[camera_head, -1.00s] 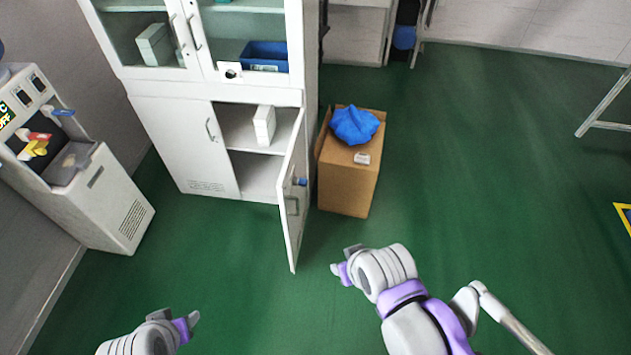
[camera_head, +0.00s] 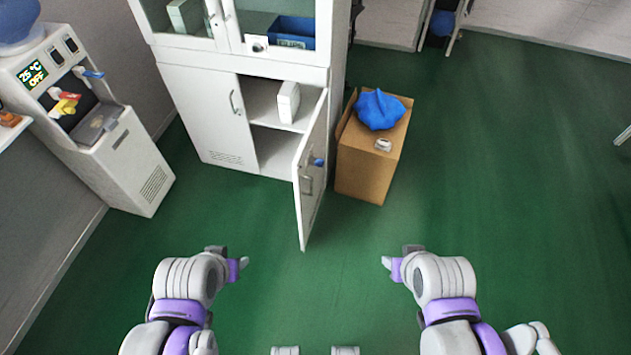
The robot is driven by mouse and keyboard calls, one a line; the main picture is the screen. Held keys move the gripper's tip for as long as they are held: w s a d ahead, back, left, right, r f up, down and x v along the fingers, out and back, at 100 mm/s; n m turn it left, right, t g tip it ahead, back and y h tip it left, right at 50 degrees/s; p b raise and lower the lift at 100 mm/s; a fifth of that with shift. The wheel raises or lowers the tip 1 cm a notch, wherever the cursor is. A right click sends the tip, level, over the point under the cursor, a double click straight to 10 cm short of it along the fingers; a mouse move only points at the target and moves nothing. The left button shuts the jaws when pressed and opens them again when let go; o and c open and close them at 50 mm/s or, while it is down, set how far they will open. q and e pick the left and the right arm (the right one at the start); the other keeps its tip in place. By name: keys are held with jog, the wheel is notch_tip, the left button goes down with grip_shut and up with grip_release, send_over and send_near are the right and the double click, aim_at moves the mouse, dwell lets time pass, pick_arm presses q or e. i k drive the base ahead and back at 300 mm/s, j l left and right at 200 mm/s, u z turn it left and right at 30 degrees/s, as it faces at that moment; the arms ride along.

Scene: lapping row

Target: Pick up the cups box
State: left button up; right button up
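A white box (camera_head: 288,101) stands upright on the upper shelf of the open lower cabinet (camera_head: 262,97); no label on it is readable, so I cannot tell if it is the cups box. A pale box (camera_head: 186,16) also shows behind the upper glass door. My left gripper (camera_head: 240,264) is low in the view, over the floor in front of the cabinet. My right gripper (camera_head: 388,262) is to its right, also over the floor. Both are well apart from the boxes and appear empty. Their finger gaps are not clear.
The right cabinet door (camera_head: 312,172) is swung open toward me. Beside it stands a cardboard box (camera_head: 366,168) with a blue bag (camera_head: 380,108) and a small pale item (camera_head: 383,145) on top. A water dispenser (camera_head: 120,160) stands at left. The green floor (camera_head: 500,200) at right is clear.

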aim_at(289, 95)
jog(key=i+j, duration=0.4)
jog(key=j, duration=0.15)
jog(key=i+j, duration=0.35)
jog(key=j, duration=0.15)
jog(key=i+j, duration=0.4)
jog(key=j, duration=0.15)
jog(key=i+j, duration=0.35)
jog(key=j, duration=0.2)
jog(key=i+j, duration=0.4)
jog(key=j+z, duration=0.05)
jog(key=j, duration=0.05)
